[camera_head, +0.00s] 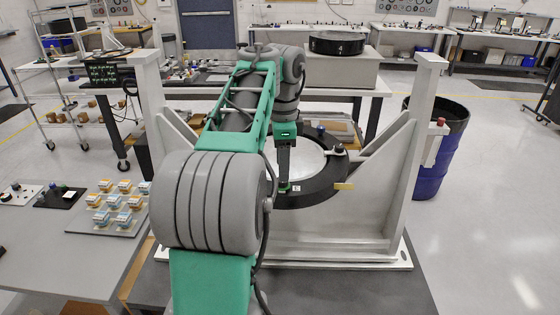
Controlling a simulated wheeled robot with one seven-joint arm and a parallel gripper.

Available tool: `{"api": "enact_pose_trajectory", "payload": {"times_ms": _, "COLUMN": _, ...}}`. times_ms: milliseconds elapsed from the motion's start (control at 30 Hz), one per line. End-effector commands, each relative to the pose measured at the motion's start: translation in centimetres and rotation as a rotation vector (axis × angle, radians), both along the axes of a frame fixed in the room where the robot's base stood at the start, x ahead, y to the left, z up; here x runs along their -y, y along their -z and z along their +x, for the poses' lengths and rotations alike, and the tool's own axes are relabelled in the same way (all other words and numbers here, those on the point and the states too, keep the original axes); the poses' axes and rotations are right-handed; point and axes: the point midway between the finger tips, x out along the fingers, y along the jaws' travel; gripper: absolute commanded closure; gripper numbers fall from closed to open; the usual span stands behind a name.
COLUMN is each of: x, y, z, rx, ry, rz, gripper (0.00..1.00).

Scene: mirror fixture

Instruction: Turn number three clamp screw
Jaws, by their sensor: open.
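A round mirror (312,160) sits in a thick black ring (318,193) between two grey uprights of the fixture. A dark clamp knob (340,148) stands on the ring's right side, and a blue one (320,130) stands at its far side. I cannot read which screw is number three. My gripper (284,189) points down at the ring's near left part, beside a small white label (297,188). It is open, but its fingertips are small and partly hidden by my arm. I cannot tell whether it touches anything, and any screw beneath it is hidden.
The left upright (150,100) and right upright (418,130) flank the ring. A red knob (440,122) is on the right one. A blue barrel (428,170) stands to the right. A side table (50,235) with small boxes (120,205) is at left. Open floor lies right.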

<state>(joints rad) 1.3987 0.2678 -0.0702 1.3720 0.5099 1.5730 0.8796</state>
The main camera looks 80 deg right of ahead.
Motion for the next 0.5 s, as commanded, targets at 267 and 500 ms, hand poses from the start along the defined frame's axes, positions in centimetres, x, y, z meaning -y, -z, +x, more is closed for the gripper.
{"api": "enact_pose_trajectory", "payload": {"times_ms": 267, "x": -1.8, "y": -1.9, "z": -0.4, "rx": 0.004, "ry": 0.002, "rz": -0.002, "gripper": 0.50}}
{"api": "enact_pose_trajectory", "payload": {"times_ms": 500, "x": -6.2, "y": -5.1, "z": -1.3, "rx": -0.001, "ry": 0.002, "rz": -0.007, "gripper": 0.50}}
